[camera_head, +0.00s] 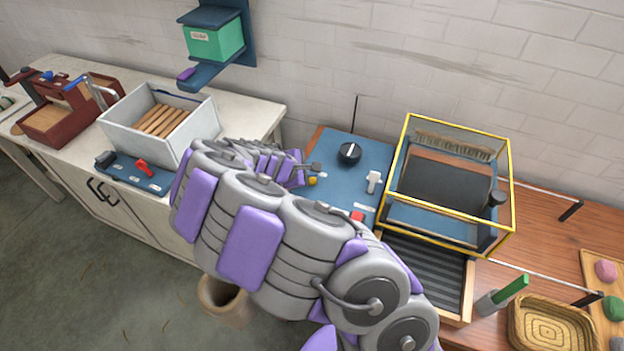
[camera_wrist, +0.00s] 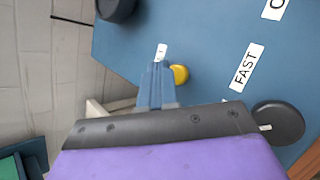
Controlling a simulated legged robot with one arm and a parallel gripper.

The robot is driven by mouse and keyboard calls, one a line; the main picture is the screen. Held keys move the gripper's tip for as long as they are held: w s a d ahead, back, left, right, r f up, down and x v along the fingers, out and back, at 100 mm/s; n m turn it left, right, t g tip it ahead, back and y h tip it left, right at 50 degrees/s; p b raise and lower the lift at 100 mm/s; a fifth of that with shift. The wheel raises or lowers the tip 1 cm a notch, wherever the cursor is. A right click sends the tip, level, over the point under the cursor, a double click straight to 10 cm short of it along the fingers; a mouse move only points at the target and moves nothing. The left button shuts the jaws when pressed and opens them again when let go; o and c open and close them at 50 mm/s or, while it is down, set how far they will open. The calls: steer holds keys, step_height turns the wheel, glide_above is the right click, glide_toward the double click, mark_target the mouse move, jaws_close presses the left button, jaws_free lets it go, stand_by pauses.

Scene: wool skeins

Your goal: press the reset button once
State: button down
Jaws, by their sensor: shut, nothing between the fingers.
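A round yellow button (camera_wrist: 180,74) sits on a blue control panel (camera_wrist: 205,30) in the wrist view. It also shows in the head view (camera_head: 312,181), just past the end of my arm. A small white label (camera_wrist: 161,52) lies beside it, mostly hidden, so I cannot read it. My gripper (camera_wrist: 157,76) is shut and empty, its blue fingers close beside the yellow button. I cannot tell whether they touch the button or panel. A red button (camera_head: 357,216) is on the panel's near edge, partly behind my arm.
A black dial (camera_head: 349,152) and a white lever (camera_head: 373,181) stand on the panel. A "FAST" label (camera_wrist: 246,68) lies near the yellow button. A yellow-edged guard frame (camera_head: 510,180) stands to the right. A white crate of brown rolls (camera_head: 200,128) stands left.

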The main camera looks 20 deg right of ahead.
mark_target(311, 182)
steer(key=shift+f, duration=0.1)
steer(key=shift+f, duration=0.25)
steer(key=shift+f, duration=0.5)
stand_by(0.8)
steer(key=shift+r, duration=0.1)
steer(key=shift+r+p, duration=0.65)
steer(key=shift+r, duration=0.2)
step_height(311, 182, up, 5)
steer(key=p, duration=0.3)
steer(key=shift+f+p, duration=0.1)
steer(key=shift+p, duration=0.25)
stand_by(0.7)
